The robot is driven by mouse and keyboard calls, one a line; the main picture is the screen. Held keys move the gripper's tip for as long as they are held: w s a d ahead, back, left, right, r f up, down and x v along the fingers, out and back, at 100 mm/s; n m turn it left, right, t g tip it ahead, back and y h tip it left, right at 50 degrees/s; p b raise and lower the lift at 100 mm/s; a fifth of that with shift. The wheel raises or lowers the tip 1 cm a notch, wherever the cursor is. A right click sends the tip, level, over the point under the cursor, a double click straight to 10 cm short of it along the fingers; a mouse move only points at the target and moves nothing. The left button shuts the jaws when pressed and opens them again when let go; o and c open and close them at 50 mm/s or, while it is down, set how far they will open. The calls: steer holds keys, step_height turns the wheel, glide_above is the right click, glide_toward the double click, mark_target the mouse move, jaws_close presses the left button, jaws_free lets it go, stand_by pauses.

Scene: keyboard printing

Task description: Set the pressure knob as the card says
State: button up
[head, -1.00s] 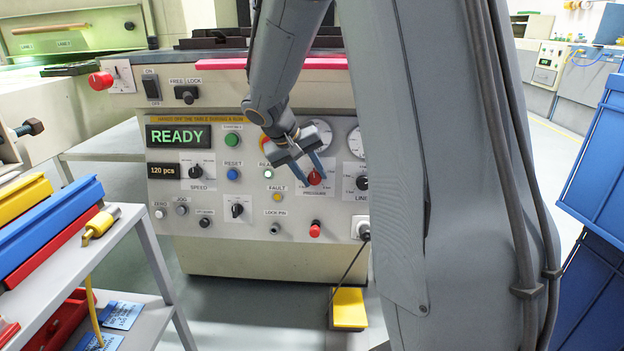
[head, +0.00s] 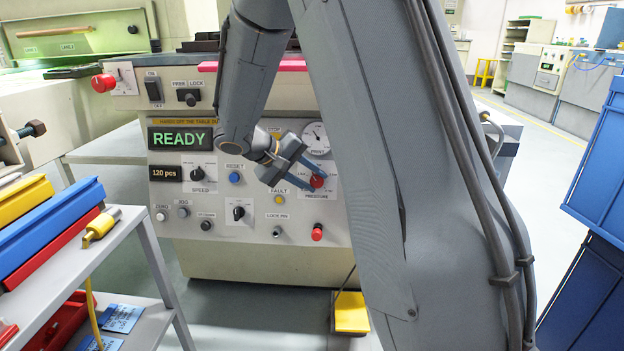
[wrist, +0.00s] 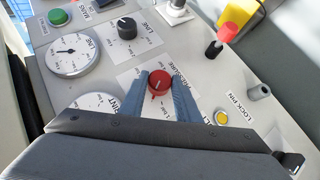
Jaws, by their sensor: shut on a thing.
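The red pressure knob (head: 317,182) sits on its white scale plate on the machine's front panel. It also shows in the wrist view (wrist: 158,85), with a pale pointer line on its face. My gripper (head: 312,180) is at the panel, its blue fingers shut on the knob from either side. In the wrist view the two fingers (wrist: 160,92) flank the knob. I cannot make out the card with the setting in these views.
A round gauge (wrist: 73,55) and a black line knob (wrist: 126,28) are near the pressure knob. A red-capped pin (head: 317,232) is below it. A grey cart (head: 140,250) with colored bars stands at left; blue crates (head: 590,180) stand at right.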

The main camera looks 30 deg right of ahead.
steer(key=o, duration=1)
steer(key=shift+o, duration=0.2)
steer(key=p+v, duration=0.3)
steer(key=v, duration=0.4)
steer(key=shift+a+r, duration=0.2)
steer(key=shift+r, duration=0.05)
steer(key=shift+s, duration=0.1)
